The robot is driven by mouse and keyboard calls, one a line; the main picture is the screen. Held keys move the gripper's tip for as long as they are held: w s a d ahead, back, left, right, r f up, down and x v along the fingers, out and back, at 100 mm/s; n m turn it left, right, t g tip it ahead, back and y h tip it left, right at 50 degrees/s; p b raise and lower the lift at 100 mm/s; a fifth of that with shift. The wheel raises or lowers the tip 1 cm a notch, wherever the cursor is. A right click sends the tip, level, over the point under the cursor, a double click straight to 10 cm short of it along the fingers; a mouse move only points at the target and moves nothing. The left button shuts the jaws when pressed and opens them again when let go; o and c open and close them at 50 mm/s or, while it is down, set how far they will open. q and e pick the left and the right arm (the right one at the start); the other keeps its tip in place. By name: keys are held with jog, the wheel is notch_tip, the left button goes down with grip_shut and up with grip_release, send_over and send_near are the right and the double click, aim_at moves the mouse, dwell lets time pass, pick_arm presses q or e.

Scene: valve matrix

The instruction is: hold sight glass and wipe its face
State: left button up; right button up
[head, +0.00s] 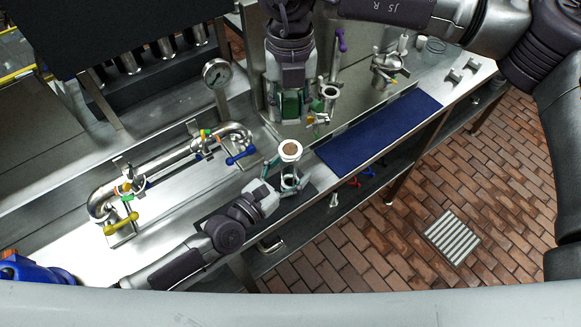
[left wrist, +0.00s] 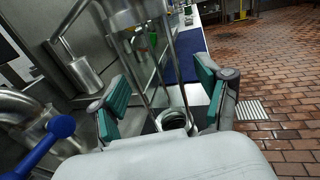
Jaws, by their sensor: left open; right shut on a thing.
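The sight glass (head: 290,150) stands upright near the bench's front edge, with a pale round top flange, a brownish centre and thin rods below. My left gripper (head: 282,174) is open with its fingers around the sight glass's lower part. In the left wrist view the sight glass's rods (left wrist: 173,68) stand between the teal pads of my left gripper (left wrist: 162,90), with gaps on both sides. My right gripper (head: 290,104) points down behind the sight glass, apart from it. It is shut on a green thing, perhaps a wiping pad, largely hidden by the fingers.
A steel pipe (head: 165,170) with blue and yellow valve handles and a gauge (head: 216,74) stands left. A small valve fitting (head: 325,100) stands close right of my right gripper. A blue mat (head: 385,130) lies clear on the right. A blue handle (left wrist: 50,145) is near my left gripper.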

pick_arm(q)
grip_shut()
dwell(0.4)
